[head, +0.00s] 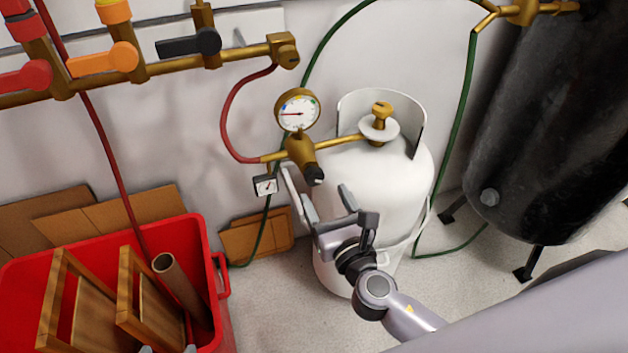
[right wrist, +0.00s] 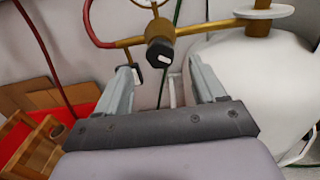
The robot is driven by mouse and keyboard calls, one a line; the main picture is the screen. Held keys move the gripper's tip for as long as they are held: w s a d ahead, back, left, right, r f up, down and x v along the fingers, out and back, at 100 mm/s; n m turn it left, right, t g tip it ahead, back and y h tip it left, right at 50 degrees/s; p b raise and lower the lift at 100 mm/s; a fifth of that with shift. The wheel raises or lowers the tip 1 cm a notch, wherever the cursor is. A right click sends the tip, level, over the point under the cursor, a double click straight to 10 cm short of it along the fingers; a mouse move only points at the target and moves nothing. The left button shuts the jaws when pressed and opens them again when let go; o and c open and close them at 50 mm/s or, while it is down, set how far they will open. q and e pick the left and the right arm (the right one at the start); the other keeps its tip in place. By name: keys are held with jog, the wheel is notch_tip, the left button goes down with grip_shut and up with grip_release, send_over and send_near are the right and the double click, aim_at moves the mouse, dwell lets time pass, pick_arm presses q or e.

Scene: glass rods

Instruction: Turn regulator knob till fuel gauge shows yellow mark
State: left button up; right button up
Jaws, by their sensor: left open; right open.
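A black regulator knob (head: 314,175) with a white mark on its face sits on a brass regulator body (head: 300,150). A round gauge (head: 298,110) stands above it; its red needle points left, and small coloured marks lie on its rim. A small square gauge (head: 265,186) hangs lower left; its markings are too small to read. My right gripper (head: 317,183) is open just in front of the knob. In the right wrist view the knob (right wrist: 160,54) lies beyond and between the open fingers, apparently untouched. My left gripper (head: 168,350) shows only its fingertips at the bottom edge, apart and empty.
A white gas cylinder (head: 387,195) stands behind my right gripper. A red crate (head: 215,262) with wooden frames is at lower left. Brass pipes with valves (head: 190,44) run above, with red and green hoses. A dark tank (head: 545,120) stands at right.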

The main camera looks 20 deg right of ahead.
aim_at(316, 180)
jog(key=shift+w+a, duration=0.1)
jog(key=shift+w, duration=2.5)
jog(key=c, duration=1.1)
